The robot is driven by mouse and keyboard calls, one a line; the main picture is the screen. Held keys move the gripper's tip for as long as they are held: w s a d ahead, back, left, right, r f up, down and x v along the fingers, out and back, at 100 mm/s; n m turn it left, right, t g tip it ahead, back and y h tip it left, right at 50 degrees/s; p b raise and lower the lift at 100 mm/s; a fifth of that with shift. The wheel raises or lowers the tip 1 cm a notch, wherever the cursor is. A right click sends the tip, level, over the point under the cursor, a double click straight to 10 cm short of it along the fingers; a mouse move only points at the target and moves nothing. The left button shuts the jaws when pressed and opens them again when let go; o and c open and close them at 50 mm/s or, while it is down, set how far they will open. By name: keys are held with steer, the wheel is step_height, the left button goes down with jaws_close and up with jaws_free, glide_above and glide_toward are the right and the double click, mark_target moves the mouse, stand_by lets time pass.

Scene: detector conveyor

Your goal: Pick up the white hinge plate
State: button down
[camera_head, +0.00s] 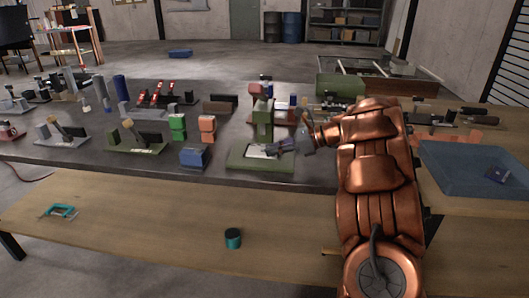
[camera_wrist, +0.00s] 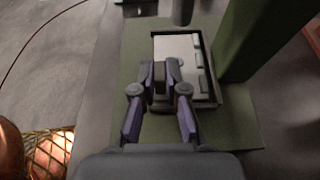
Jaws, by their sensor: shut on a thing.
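The white hinge plate (camera_wrist: 175,48) lies flat in a dark frame (camera_wrist: 211,62) on the green base of a press-like fixture (camera_wrist: 240,125). In the head view the plate (camera_head: 255,151) is a small pale patch on the green fixture (camera_head: 262,128). My gripper (camera_wrist: 160,72) is shut on the near edge of the plate, and its fingertips hide that part. In the head view my gripper (camera_head: 274,149) reaches in from the right, low over the green base. I cannot tell whether the plate is lifted at all.
The green upright (camera_wrist: 245,40) stands close to the right of the plate, and a grey cylinder (camera_wrist: 182,10) is above it. A blue block (camera_head: 194,157) and green and orange blocks (camera_head: 207,128) stand to the left. A blue tray (camera_head: 440,170) is at the right.

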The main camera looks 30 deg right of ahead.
steer(key=shift+r, duration=0.1)
steer(key=shift+r+p, duration=0.35)
steer(key=shift+r, duration=1.4)
steer(key=shift+s+a, duration=0.6)
steer(key=s+a+r, duration=0.1)
steer(key=s+a, duration=0.9)
steer(key=shift+r, duration=0.15)
